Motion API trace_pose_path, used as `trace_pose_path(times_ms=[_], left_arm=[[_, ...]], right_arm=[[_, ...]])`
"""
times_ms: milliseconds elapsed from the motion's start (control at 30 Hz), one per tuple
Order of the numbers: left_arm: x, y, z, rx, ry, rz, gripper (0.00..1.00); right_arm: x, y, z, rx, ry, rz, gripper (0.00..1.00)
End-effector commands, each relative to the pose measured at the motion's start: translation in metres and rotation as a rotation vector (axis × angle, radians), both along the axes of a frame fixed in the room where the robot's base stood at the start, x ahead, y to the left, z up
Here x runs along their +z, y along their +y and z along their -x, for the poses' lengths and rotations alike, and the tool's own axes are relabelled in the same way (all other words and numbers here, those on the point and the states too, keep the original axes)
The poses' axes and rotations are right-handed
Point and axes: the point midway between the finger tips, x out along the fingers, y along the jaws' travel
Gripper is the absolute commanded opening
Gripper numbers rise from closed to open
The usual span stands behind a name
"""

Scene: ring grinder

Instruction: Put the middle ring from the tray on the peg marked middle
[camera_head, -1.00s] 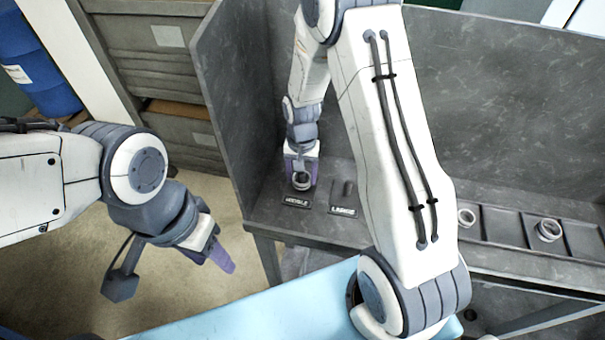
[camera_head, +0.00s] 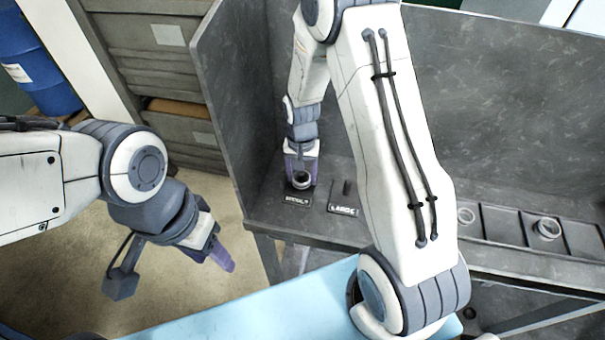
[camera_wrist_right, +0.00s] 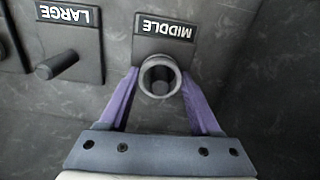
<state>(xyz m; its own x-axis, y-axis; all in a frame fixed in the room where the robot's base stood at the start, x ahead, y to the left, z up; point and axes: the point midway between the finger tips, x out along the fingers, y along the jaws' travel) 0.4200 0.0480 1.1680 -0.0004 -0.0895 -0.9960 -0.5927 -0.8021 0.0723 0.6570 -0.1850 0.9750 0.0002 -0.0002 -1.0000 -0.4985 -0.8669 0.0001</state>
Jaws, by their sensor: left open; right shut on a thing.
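My right gripper (camera_head: 301,178) is shut on a grey metal ring (camera_head: 302,184) at the plate marked MIDDLE (camera_head: 297,200). In the right wrist view the purple fingers press the ring (camera_wrist_right: 160,70) from both sides, beside the MIDDLE label (camera_wrist_right: 164,29). A dark round peg end (camera_wrist_right: 160,87) shows inside the ring's opening. How far down the ring sits around the peg cannot be told. My left gripper (camera_head: 222,258) is open and empty, above the floor, away from the bench. The tray (camera_head: 490,222) at the right is partly behind my right arm.
The peg marked LARGE (camera_head: 346,189) stands bare just right of the middle one. Grey bench walls (camera_head: 232,100) rise at the left and back.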

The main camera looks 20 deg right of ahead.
Motion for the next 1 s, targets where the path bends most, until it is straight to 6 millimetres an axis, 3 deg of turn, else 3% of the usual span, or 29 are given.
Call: trace_pose_path(times_ms=[600, 633, 667, 1000], left_arm=[[-0.009, 0.0, 0.0, 0.0, 0.0, 0.0, 0.5], [-0.008, 0.0, 0.0, 0.0, 0.0, 0.0, 0.5], [-0.008, 0.0, 0.0, 0.0, 0.0, 0.0, 0.5], [-0.007, 0.0, 0.0, 0.0, 0.0, 0.0, 0.5]], right_arm=[[-0.012, 0.0, 0.0, 0.0, 0.0, 0.0, 0.02], [-0.012, 0.0, 0.0, 0.0, -0.001, 0.0, 0.72], [-0.011, 0.0, 0.0, 0.0, -0.001, 0.0, 0.77], [-0.01, 0.0, 0.0, 0.0, 0.0, 0.0, 0.77]])
